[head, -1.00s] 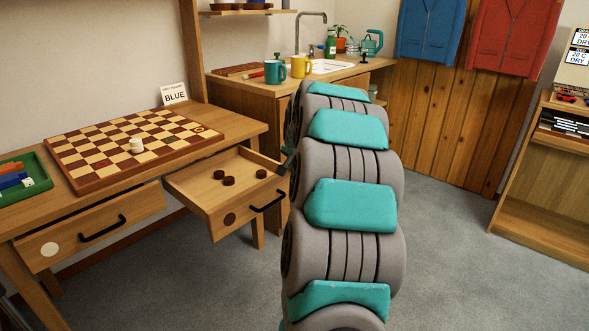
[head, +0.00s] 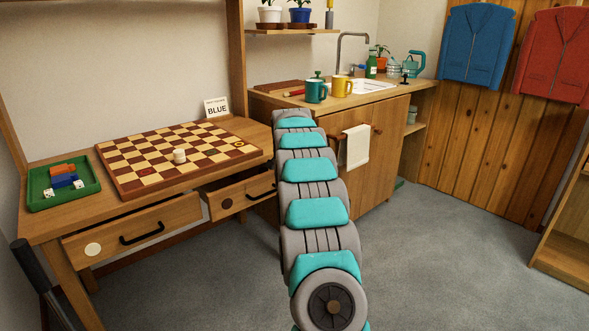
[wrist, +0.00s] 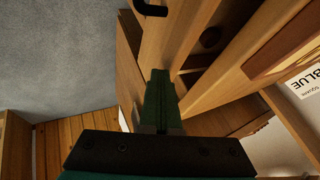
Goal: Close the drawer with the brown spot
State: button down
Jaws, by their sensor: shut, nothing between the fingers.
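The drawer with the brown spot (head: 227,203) is under the right part of the desk, with a black handle. In the head view my arm hides my gripper and the drawer's right end.
A chequered board (head: 180,155) and green tray (head: 63,182) lie on the desk (head: 60,225). A sink cabinet (head: 378,150) stands behind my arm. Grey floor is free at right.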

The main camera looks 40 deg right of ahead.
jog(key=w, duration=0.3)
jog(key=shift+w+a+p, duration=0.1)
jog(key=shift+w+p, duration=0.15)
jog(key=shift+p, duration=0.05)
jog(key=shift+w, duration=0.35)
jog(key=shift+w+a+r, duration=0.1)
jog(key=shift+w, duration=0.05)
jog(key=shift+r, duration=0.15)
jog(key=shift+s, duration=0.2)
jog(key=s+a+r+b, duration=0.2)
jog(key=s+a+r, duration=0.1)
jog(key=s+r, duration=0.4)
jog(key=shift+s+r, duration=0.3)
jog(key=shift+s, duration=0.65)
jog(key=shift+a, duration=0.1)
